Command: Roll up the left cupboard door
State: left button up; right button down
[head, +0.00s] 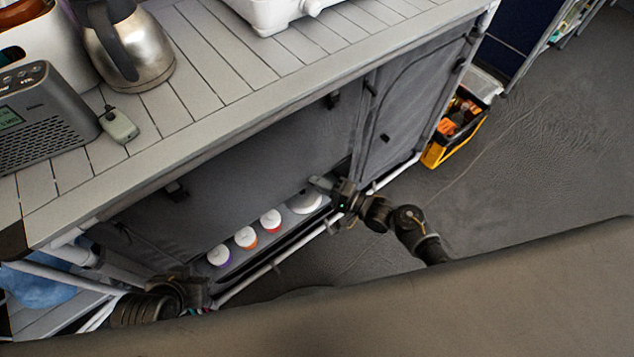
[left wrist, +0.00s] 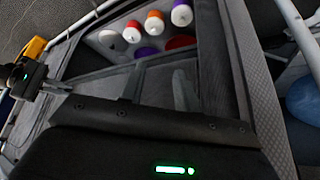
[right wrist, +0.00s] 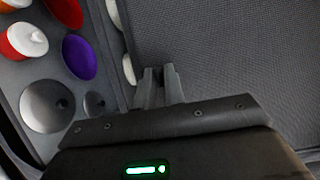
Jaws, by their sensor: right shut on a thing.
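The left cupboard door (head: 240,160) is a dark grey fabric panel. In the head view its lower edge is off the frame, and a shelf with jars shows beneath it. My right gripper (head: 318,184) is at the door's lower right. In the right wrist view its fingers (right wrist: 160,86) are close together on the edge of the grey fabric (right wrist: 230,50). My left gripper (head: 200,290) is low at the cupboard's left front corner. In the left wrist view its fingers (left wrist: 160,88) stand apart, with no clear hold on anything. The right gripper (left wrist: 50,82) also shows there.
White-lidded jars (head: 246,237) and a pale round lid (head: 305,202) stand on the shelf. The right cupboard door (head: 405,120) is closed. A kettle (head: 130,50) and a radio (head: 45,115) stand on the slatted countertop. A yellow crate (head: 455,130) is on the floor at right.

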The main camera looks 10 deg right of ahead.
pick_arm(q)
jog(key=s+a+f+g+p, duration=0.15)
jog(key=s+f+p, duration=0.25)
jog(key=f, duration=0.4)
jog(key=s+a+f+g+y+p, duration=0.1)
jog(key=s+a+f+p, duration=0.2)
jog(key=f, duration=0.5)
jog(key=s+a+f+g+p, duration=0.15)
jog(key=s+f+p, duration=0.3)
jog(key=f, duration=0.45)
jog(key=s+a+f+p, duration=0.2)
jog(key=s+a+p, duration=0.2)
jog(key=s, duration=0.4)
jog(key=s+d+r+p, duration=0.1)
jog(key=d+r+p, duration=0.4)
jog(key=r+p, duration=0.5)
jog(key=shift+s+g+p, duration=0.35)
jog(key=shift+g, duration=0.05)
jog(key=shift+r, duration=0.1)
